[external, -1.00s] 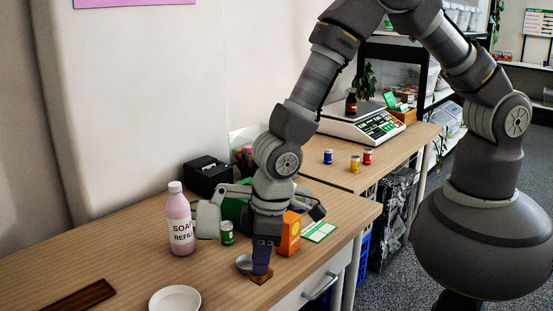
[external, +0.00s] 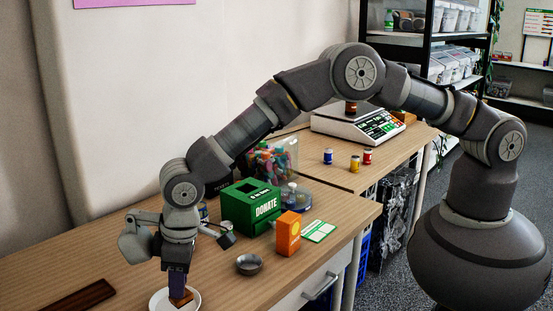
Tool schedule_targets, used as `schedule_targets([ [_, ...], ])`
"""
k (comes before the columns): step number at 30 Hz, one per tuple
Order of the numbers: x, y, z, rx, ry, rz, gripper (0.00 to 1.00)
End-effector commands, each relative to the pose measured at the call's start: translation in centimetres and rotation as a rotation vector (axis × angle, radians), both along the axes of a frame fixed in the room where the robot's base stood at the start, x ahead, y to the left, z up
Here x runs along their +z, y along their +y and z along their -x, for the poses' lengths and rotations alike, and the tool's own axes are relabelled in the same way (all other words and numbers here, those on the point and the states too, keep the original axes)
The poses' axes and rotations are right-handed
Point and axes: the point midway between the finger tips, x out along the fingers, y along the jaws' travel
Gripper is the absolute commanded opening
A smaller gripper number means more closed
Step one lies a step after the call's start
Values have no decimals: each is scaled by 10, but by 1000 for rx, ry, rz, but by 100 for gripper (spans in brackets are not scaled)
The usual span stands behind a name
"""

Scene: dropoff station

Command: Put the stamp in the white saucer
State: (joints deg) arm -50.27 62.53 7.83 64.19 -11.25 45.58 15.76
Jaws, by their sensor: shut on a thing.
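My gripper (external: 177,287) points down at the lower left of the external view, over the white saucer (external: 194,303). It is shut on the stamp, a small brown wooden block (external: 183,299) showing at the fingertips. The stamp overlaps the saucer's inside in the picture. I cannot tell whether it touches the saucer. The gripper hides part of the stamp and the saucer's back.
A grey metal bowl (external: 249,264), an orange box (external: 288,234) and a green donation box (external: 238,205) stand to the right. A dark brown tray (external: 77,300) lies at the lower left. My arm hides the soap bottle.

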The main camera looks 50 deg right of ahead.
Motion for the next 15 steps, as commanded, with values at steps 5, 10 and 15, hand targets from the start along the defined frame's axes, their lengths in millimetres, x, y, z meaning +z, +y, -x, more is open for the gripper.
schedule_targets([
  [5,-13,0,0,-1,-1,-2,0],
  [10,-13,0,0,-1,-1,-2,0],
  [15,-19,0,0,0,-1,-1,0],
])
